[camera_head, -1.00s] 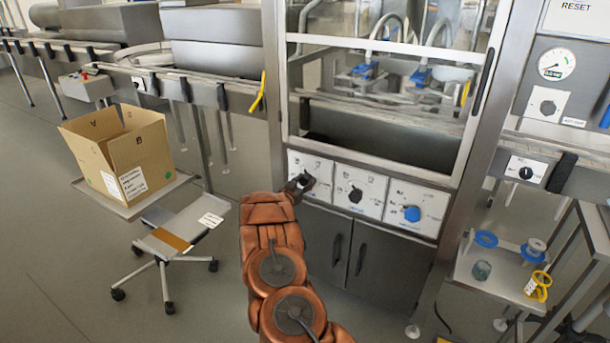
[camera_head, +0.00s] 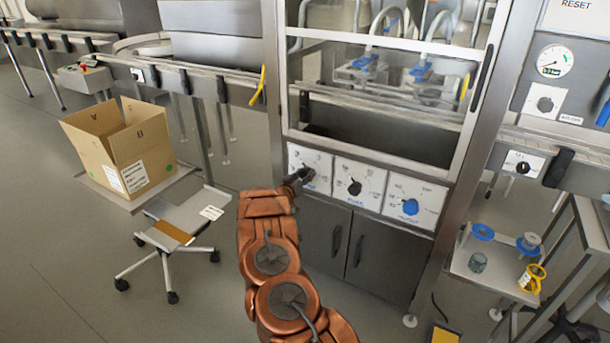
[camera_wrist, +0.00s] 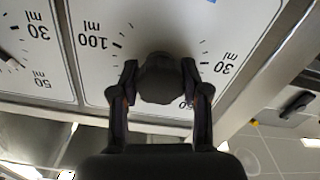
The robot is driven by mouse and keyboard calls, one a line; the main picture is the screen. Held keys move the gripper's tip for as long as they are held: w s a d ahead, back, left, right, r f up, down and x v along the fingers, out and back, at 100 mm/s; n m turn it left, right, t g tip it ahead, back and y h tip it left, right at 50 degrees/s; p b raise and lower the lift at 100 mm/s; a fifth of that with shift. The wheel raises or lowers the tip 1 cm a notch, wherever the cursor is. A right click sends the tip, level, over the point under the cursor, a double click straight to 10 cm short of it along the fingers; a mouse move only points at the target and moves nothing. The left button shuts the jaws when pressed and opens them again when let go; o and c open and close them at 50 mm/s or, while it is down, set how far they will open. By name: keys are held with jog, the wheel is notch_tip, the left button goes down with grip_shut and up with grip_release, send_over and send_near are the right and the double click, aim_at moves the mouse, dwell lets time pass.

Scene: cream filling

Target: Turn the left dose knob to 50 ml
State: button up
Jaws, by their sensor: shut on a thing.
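The left dose knob (camera_wrist: 158,80) is dark and round, on the leftmost white dial plate (camera_head: 310,165) of the machine's front panel. In the wrist view the plate appears upside down, with 100 ml left of the knob, 30 ml right of it and a partly hidden 50 below. My gripper (camera_wrist: 159,82) is shut on the left dose knob, one finger on each side. In the head view my gripper (camera_head: 299,177) covers much of the knob. The knob's pointer cannot be made out.
A middle black knob (camera_head: 354,188) and a right blue knob (camera_head: 410,207) sit beside it on the same panel. Cabinet doors (camera_head: 350,245) are below, a glass guard above. A carton (camera_head: 125,150) and a stool (camera_head: 180,232) stand left, a small parts shelf (camera_head: 490,270) right.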

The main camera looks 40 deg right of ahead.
jog(key=o, duration=1.2)
jog(key=shift+c, duration=0.2)
jog(key=shift+a, duration=0.1)
jog(key=v, duration=1.1)
jog(key=shift+a, duration=0.4)
jog(key=shift+s, duration=0.1)
